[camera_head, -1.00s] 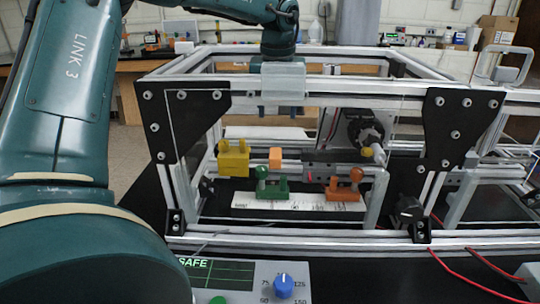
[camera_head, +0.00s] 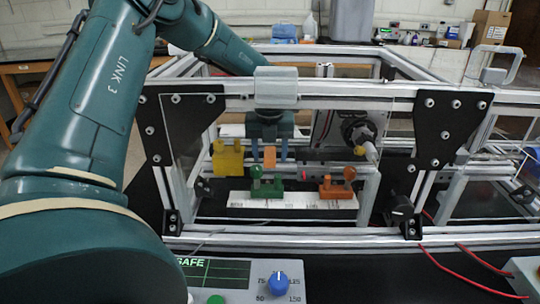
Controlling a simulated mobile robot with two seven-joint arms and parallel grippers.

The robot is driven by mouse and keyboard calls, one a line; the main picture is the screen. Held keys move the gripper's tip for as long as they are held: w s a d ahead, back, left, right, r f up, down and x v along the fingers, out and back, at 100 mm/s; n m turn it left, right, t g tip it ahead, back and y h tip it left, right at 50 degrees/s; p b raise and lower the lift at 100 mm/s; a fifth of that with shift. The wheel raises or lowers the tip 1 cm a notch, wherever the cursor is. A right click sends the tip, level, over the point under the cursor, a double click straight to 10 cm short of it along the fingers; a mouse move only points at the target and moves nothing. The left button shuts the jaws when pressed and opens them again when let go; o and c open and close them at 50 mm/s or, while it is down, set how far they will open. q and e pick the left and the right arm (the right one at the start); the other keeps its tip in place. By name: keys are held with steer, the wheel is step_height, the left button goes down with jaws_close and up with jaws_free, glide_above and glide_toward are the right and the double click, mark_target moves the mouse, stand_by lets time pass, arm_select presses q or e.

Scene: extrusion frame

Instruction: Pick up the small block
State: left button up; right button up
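A small orange block (camera_head: 270,154) sits inside the extrusion frame, behind and just above the green clamp. My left arm comes in from the left and reaches over the frame. My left gripper (camera_head: 270,146) points down inside the frame, directly above the small block, with its tip end close to or around it. The frame's front top bar and a light grey bracket hide part of the wrist. I cannot tell whether the fingers touch the block or how far apart they are. My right gripper is not in view.
A yellow block (camera_head: 227,160) is left of the small block. A green clamp (camera_head: 266,187) and an orange clamp (camera_head: 337,187) stand on a white ruler strip (camera_head: 290,200). A dark dial (camera_head: 358,130) is at right. The aluminium frame (camera_head: 330,88) with black corner plates surrounds them.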

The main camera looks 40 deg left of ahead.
arm_select(q)
steer(key=c, duration=1)
steer(key=shift+r, duration=0.1)
steer(key=shift+c, duration=0.2)
